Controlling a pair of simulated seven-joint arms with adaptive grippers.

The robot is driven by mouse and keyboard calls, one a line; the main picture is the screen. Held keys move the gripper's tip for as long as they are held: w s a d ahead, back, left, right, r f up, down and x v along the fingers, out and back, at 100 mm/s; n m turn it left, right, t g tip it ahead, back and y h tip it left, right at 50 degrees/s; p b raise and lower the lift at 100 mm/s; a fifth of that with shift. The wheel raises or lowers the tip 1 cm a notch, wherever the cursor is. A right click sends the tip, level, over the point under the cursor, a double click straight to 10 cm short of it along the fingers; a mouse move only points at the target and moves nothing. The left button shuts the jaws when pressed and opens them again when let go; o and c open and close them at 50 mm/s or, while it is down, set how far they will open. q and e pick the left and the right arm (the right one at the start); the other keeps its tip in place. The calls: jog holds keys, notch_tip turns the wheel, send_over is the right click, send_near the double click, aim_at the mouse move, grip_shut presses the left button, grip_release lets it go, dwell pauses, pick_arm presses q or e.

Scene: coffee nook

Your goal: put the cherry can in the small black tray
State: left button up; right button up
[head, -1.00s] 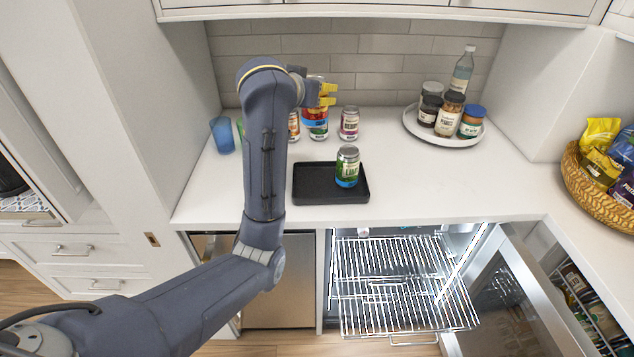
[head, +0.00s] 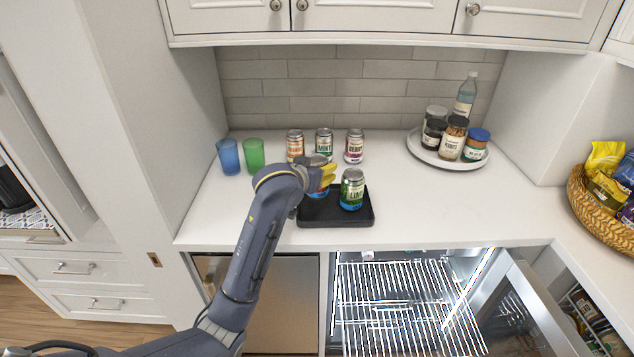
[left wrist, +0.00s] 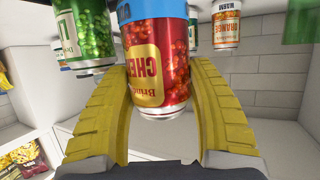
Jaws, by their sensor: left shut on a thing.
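The cherry can (left wrist: 158,70) is red with a yellow label and a blue band. In the left wrist view it stands between the two yellow fingers of my left gripper (left wrist: 158,110), which is shut on it. In the head view my left gripper (head: 326,178) holds the can over the left part of the small black tray (head: 318,213). The gripper and wrist hide most of the can there. I cannot tell whether its base touches the tray. My right gripper is not in view.
A green lime can (head: 352,189) stands on the tray's right part, close beside my gripper. Behind are an orange can (head: 295,145), a mint can (head: 324,142) and a berry can (head: 354,146). Blue (head: 228,157) and green (head: 253,155) cups stand left. A round tray (head: 417,148) holds jars.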

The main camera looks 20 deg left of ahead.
pick_arm(q)
jog(key=shift+f, duration=2.25)
jog(key=shift+f, duration=0.1)
jog(key=o, duration=1.5)
jog(key=v, duration=1.2)
